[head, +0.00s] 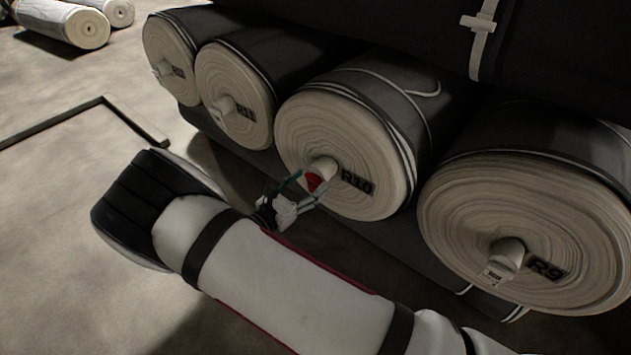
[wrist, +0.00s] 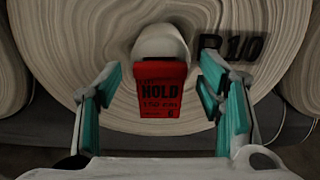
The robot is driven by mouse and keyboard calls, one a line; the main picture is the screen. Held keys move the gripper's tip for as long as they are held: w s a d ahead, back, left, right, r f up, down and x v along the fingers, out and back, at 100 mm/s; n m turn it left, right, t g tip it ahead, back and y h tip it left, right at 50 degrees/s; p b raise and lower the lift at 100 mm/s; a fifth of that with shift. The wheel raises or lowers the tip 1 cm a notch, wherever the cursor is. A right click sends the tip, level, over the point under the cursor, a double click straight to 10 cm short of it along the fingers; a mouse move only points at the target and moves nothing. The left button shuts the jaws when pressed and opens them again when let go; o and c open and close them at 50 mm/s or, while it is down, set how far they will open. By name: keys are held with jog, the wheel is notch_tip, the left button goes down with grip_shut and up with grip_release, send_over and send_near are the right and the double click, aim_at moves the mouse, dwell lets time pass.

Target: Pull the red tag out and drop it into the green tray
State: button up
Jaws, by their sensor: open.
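The red tag (head: 314,181) hangs at the core end of the roll marked R10 (head: 345,130). In the wrist view the red tag (wrist: 162,91) reads HOLD and sits below the white core plug (wrist: 160,43). My gripper (head: 306,190) is in front of this roll. In the wrist view my gripper (wrist: 158,92) has its teal fingers apart, one on each side of the tag, with a gap to both. Its jaws are open and hold nothing. No green tray shows in either view.
Other rolls, R11 (head: 238,97) and R9 (head: 530,225), lie on either side, with pale tags on their cores. A dark roll with a strap (head: 483,40) lies above. A dark floor frame (head: 80,122) is at the left. The floor around it is mostly clear.

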jog(key=c, duration=0.9)
jog(key=shift+r, duration=0.15)
jog(key=shift+s+a, duration=0.1)
jog(key=v, duration=0.6)
jog(key=shift+s+a+p, duration=0.1)
jog(key=shift+s+p, duration=0.05)
jog(key=shift+p, duration=0.15)
dwell(0.4)
dwell(0.4)
